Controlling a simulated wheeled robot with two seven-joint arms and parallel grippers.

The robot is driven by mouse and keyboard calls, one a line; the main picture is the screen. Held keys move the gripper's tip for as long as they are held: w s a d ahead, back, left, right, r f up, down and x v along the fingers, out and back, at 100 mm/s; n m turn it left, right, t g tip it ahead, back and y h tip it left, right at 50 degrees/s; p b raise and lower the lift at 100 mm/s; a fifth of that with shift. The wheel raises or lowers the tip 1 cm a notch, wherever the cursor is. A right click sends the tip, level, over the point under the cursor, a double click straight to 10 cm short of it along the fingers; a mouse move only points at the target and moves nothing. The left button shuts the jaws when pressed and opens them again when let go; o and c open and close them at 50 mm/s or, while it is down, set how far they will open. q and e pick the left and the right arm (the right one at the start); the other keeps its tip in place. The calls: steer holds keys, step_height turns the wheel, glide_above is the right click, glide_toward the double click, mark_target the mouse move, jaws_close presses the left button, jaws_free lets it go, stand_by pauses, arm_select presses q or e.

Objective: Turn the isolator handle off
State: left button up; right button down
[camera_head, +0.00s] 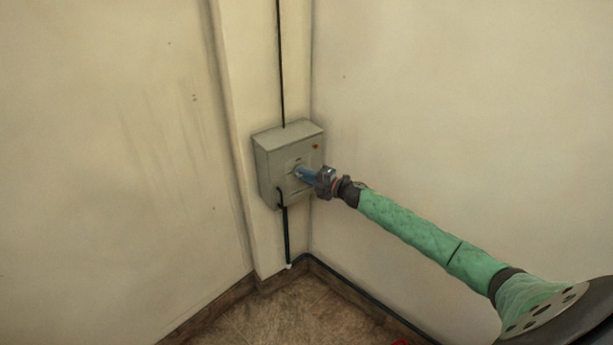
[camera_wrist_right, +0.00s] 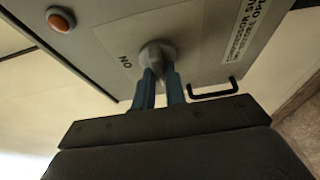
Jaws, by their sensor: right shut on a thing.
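The isolator is a grey box (camera_head: 270,160) fixed to the wall column, and its front face (camera_wrist_right: 205,35) fills the top of the right wrist view. The round grey isolator handle (camera_wrist_right: 156,54) sits on that face, beside the printed word "ON". My right gripper (camera_wrist_right: 160,80) has its two blue fingers shut on the handle, one on each side of it. In the head view the right gripper (camera_head: 299,171) reaches the box front from the right and hides most of the handle. My left gripper is not in view.
An orange button or lamp (camera_wrist_right: 61,20) is on the box face. A black bracket-like loop (camera_wrist_right: 213,90) is on the other side of the handle. A black cable (camera_head: 281,65) runs above the box.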

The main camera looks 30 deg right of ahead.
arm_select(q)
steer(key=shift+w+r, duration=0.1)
arm_select(e)
steer(key=shift+f, duration=0.1)
steer(key=c, duration=1.5)
jaws_free()
steer(key=shift+c, duration=0.2)
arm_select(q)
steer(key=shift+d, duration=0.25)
arm_select(e)
steer(key=shift+o, duration=0.5)
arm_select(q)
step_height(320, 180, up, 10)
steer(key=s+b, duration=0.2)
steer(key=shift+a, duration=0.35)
arm_select(e)
steer(key=v, duration=0.7)
steer(key=shift+s+d, duration=0.2)
steer(key=shift+s, duration=0.15)
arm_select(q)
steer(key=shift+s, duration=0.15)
arm_select(e)
steer(key=shift+a, duration=0.1)
